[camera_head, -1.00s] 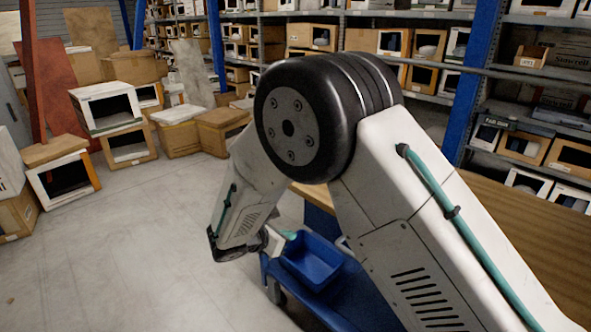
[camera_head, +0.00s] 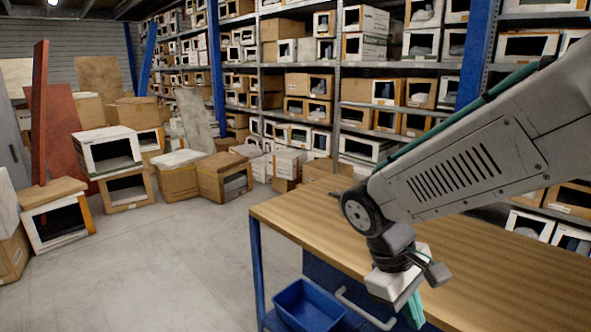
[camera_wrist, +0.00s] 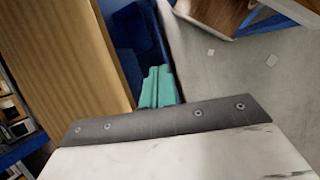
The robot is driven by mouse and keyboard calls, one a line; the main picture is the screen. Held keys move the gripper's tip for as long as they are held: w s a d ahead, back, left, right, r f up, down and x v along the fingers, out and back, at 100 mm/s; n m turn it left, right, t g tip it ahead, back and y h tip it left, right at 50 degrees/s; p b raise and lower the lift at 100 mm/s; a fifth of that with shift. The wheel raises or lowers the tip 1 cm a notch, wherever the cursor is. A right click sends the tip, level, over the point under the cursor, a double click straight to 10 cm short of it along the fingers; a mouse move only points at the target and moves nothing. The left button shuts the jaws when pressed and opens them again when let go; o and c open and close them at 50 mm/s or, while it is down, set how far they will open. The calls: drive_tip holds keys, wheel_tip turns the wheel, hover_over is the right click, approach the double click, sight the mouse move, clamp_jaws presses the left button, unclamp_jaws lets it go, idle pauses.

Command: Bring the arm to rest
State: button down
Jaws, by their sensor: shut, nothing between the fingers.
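My gripper (camera_head: 413,309) shows at the lower right of the head view, with teal fingers pointing down. It is over the front edge of a wooden-topped table (camera_head: 330,215), above the blue frame and near a bent light-grey handle. In the wrist view the teal fingers (camera_wrist: 158,88) are together with nothing between them. My forearm reaches in from the right side of the head view, and the wrist bends downward over the table.
A blue bin (camera_head: 305,306) is below the table's front edge, left of my gripper. Shelves full of boxes (camera_head: 300,85) stand behind. Stacked boxes (camera_head: 125,185) stand at the left. The grey floor (camera_head: 165,270) left of the table is clear.

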drive_tip(key=s+d+r+m+t+y, duration=0.3)
drive_tip(key=s+d+r+m, duration=0.4)
drive_tip(key=s, duration=0.5)
drive_tip(key=shift+r+y, duration=0.45)
drive_tip(key=shift+y, duration=0.25)
